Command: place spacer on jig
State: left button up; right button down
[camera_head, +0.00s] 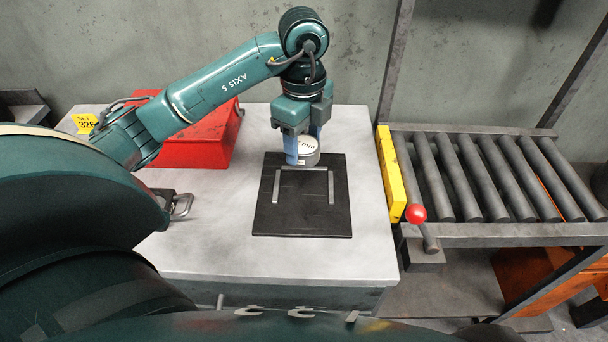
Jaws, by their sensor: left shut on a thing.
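My left gripper (304,147) points down over the far part of the jig. It is shut on the spacer (309,157), a pale round disc with dark lettering ending in "mm" on its top. The blue fingers hide part of the spacer. The jig is a dark square plate (268,222) with thin grey bars on its far, left and right sides, lying on the grey table. The spacer shows at the far bar; I cannot tell whether it touches the plate or hangs just above it. My right gripper is not in view.
A red box (200,150) stands on the table behind my left arm. A latch with a metal loop (181,206) lies left of the jig. On the right are a yellow bar (391,175), a red ball knob (416,213) and a roller conveyor (490,180). The table in front of the jig is clear.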

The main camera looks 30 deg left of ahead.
aim_at(303, 145)
pick_arm(q)
notch_tip(303, 145, down, 9)
dwell(0.5)
jog(key=shift+f, duration=0.15)
jog(key=o, duration=1.5)
jog(key=shift+s, duration=0.1)
notch_tip(303, 145, up, 12)
jog(key=shift+r+p, duration=0.15)
jog(key=shift+p, duration=0.25)
jog(key=shift+d, duration=0.1)
